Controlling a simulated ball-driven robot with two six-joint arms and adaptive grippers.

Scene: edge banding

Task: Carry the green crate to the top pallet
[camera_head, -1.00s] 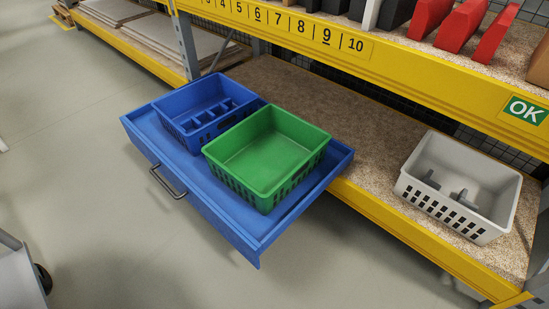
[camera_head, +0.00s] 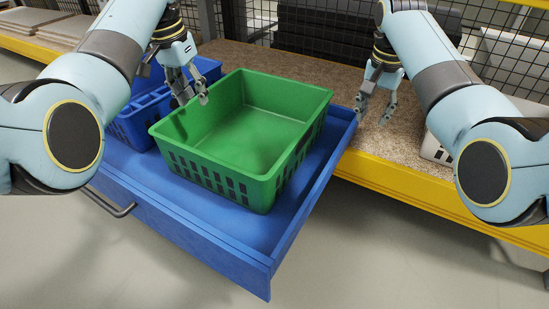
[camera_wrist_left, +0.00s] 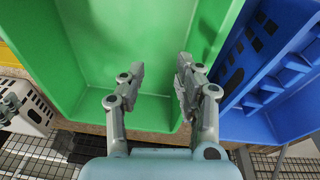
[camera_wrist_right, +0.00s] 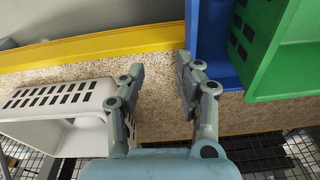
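The green crate (camera_head: 245,130) is an open-topped box with slotted walls, standing in the pulled-out blue drawer (camera_head: 262,232). Its inside is empty. My left gripper (camera_head: 193,99) is open at the crate's left rim, with its fingers apart near the wall. In the left wrist view, the left gripper (camera_wrist_left: 158,80) is over the green crate (camera_wrist_left: 150,30); I cannot tell whether it touches the wall. My right gripper (camera_head: 375,112) is open and empty, to the right of the drawer. The right wrist view shows this gripper (camera_wrist_right: 160,80) apart from the green crate (camera_wrist_right: 275,65). No pallet is identifiable.
A blue crate (camera_head: 150,108) with dividers stands in the drawer left of the green one, partly behind my left arm. A grey crate (camera_wrist_right: 65,110) stands on the chipboard shelf, right of the drawer. Wire mesh (camera_head: 310,30) stands behind the shelf, whose front beam (camera_head: 385,178) is yellow.

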